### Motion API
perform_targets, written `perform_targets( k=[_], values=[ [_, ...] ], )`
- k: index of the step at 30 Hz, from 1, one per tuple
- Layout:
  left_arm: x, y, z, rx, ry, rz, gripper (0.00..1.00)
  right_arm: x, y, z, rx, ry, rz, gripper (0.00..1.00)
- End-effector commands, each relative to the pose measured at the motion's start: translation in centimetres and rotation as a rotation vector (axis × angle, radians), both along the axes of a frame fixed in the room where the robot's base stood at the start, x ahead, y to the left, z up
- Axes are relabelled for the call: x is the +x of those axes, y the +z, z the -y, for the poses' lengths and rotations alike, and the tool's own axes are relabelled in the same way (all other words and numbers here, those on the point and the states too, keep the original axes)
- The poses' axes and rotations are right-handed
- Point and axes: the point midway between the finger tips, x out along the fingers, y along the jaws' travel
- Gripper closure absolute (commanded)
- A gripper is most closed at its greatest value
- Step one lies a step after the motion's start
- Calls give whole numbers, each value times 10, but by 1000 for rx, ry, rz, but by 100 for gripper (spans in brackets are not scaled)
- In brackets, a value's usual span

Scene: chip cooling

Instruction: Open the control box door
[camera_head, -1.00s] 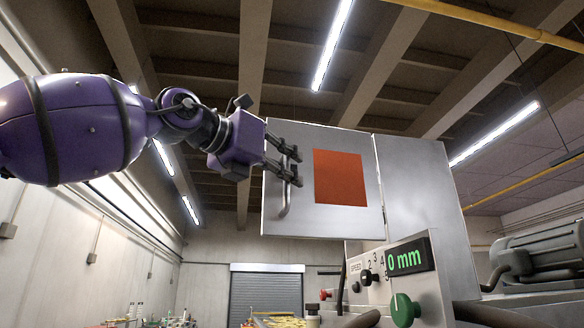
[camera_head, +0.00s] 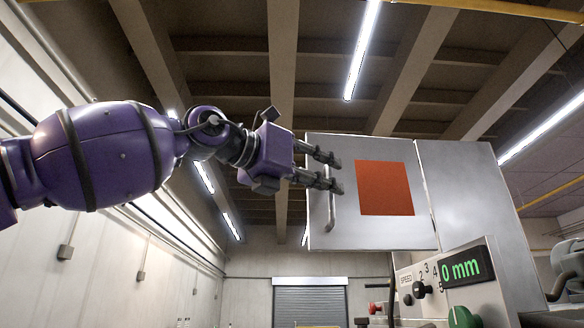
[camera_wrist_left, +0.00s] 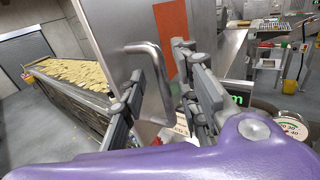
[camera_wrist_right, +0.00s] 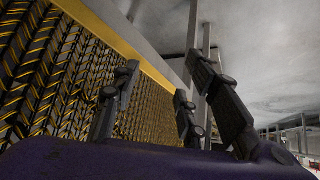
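The control box door (camera_head: 343,230) is a grey metal panel with an orange-red square (camera_head: 385,188) and a bar handle (camera_head: 331,211) along its left side. It meets the box (camera_head: 470,190) at its right edge. I cannot tell whether it stands ajar. My left gripper (camera_head: 331,170) is at the handle. In the left wrist view the handle (camera_wrist_left: 150,55) runs between the spread fingers (camera_wrist_left: 160,95), which look open; contact is unclear. My right gripper (camera_wrist_right: 160,105) is open and empty, and is out of the head view.
Below the box is a control panel with a green "0 mm" display (camera_head: 467,268) and knobs. In the left wrist view a conveyor with chips (camera_wrist_left: 75,75) runs at the left. A yellow-edged patterned surface (camera_wrist_right: 65,80) lies near my right gripper.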

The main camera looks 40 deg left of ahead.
Motion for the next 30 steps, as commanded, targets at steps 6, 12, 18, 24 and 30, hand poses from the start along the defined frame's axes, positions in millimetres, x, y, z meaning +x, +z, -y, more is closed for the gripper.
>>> perform_targets(
  k=[6, 12, 18, 24, 30],
  values=[
    [-41, 2, -11, -1, -2, 5, 71, 1, 0, -1, 1, -1, 1, 60],
    [-71, 1, -20, 0, -1, 2, 71, 1, 0, -1, 1, -1, 2, 60],
    [-90, 0, -26, 1, 1, 0, 71, 1, 0, -1, 1, -1, 2, 60],
    [-95, -1, -27, 2, 1, -2, 71, 1, 0, -1, 1, -1, 2, 60],
    [-95, -1, -28, 2, 1, -2, 71, 1, 0, -1, 1, -1, 2, 60]
  ],
)
